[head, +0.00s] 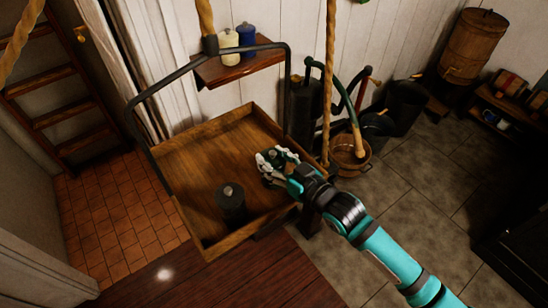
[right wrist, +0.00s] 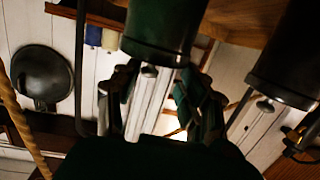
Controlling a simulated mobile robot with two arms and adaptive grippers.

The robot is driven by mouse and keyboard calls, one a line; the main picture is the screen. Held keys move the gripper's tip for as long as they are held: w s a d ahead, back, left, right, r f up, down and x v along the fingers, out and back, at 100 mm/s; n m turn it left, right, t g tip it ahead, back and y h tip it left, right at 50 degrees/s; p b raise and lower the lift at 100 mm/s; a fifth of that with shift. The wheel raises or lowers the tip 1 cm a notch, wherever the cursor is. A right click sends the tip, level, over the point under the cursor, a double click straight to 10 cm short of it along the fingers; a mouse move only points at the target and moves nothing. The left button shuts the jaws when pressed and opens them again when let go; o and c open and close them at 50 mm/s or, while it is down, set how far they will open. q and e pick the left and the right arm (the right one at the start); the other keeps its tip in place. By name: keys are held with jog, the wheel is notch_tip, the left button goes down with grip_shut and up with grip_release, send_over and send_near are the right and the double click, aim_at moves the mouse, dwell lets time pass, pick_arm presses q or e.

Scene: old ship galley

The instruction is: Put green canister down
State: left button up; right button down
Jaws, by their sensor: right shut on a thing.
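My right gripper (head: 278,164) is over the right part of the wooden tray (head: 180,150). It is shut on the green canister (right wrist: 160,32) by its top; it also shows in the right wrist view (right wrist: 155,95). That view is upside down, with the canister's base cut off by the frame edge. In the head view the gripper mostly hides the canister, and I cannot tell whether it touches the tray. A black canister (head: 231,203) stands upright on the tray, front left of the gripper; it also shows in the right wrist view (right wrist: 290,55). My left gripper is not in view.
A dark metal frame (head: 165,86) rises around the tray. A small wall shelf (head: 235,70) behind holds a cream canister (head: 228,44) and a blue canister (head: 246,38). A rope (head: 329,90) hangs close beside the tray's right edge. The tray's left part is clear.

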jog(key=shift+f, duration=0.1)
jog(key=c, duration=1)
grip_release()
jog(key=shift+o, duration=1.2)
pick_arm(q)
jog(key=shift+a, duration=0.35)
pick_arm(e)
jog(key=shift+o, duration=0.3)
jog(key=shift+s+d, duration=0.2)
jog(key=shift+s, duration=0.05)
pick_arm(q)
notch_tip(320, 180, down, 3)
jog(key=b, duration=0.2)
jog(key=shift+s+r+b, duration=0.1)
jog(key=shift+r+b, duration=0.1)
jog(key=shift+b, duration=0.1)
pick_arm(e)
jog(key=v, duration=1.1)
jog(key=shift+s, duration=0.2)
